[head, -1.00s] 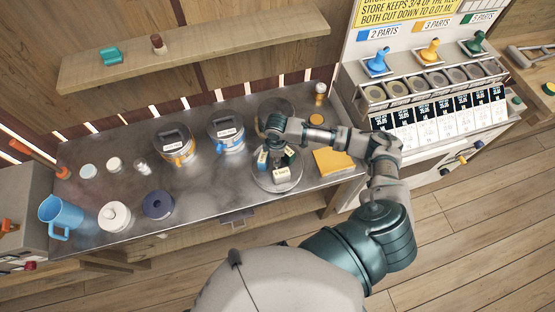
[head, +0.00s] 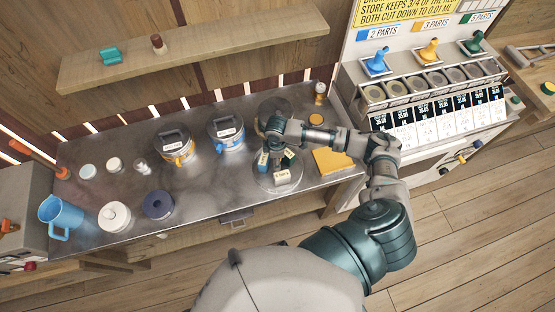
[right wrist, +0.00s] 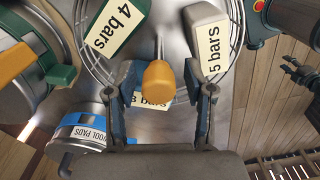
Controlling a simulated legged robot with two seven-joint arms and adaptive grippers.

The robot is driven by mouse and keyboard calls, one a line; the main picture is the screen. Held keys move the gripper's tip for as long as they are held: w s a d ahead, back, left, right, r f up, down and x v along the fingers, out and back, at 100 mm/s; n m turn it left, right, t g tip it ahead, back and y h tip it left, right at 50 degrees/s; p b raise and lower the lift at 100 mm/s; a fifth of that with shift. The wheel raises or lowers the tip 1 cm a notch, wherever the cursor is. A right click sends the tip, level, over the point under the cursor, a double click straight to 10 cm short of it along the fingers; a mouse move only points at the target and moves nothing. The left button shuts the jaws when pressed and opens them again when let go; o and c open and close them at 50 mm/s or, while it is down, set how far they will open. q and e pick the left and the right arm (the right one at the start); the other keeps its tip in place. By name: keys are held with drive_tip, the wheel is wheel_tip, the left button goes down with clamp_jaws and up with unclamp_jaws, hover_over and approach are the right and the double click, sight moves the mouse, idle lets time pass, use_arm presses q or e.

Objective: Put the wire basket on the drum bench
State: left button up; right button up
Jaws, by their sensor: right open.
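The wire basket (head: 281,190) stands on the metal bench, right of the two lidded bins, partly hidden by my right arm. Its round wire rim (right wrist: 237,40) shows in the right wrist view. It holds labelled blocks: a green "4 bars" block (right wrist: 118,28), a grey "5 bars" block (right wrist: 208,42) and a "3 bars" block (right wrist: 150,102). A yellow-orange knob (right wrist: 160,84) on a thin stem stands up in its middle. My right gripper (head: 273,150) is over the basket, its open fingers (right wrist: 159,76) on either side of the knob. I cannot tell which bench is the drum bench.
Two lidded bins (head: 176,146) (head: 226,133) stand left of the basket. A yellow board (head: 332,161) lies to its right, a small shaker (head: 320,93) behind. A dispenser cabinet (head: 430,90) borders the bench at right. A shelf (head: 200,45) hangs above. The front-left holds a blue jug (head: 60,215).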

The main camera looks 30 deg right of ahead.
wheel_tip(320, 180, up, 11)
drive_tip(key=shift+d+f, duration=0.1)
drive_tip(key=shift+d, duration=0.05)
idle(0.5)
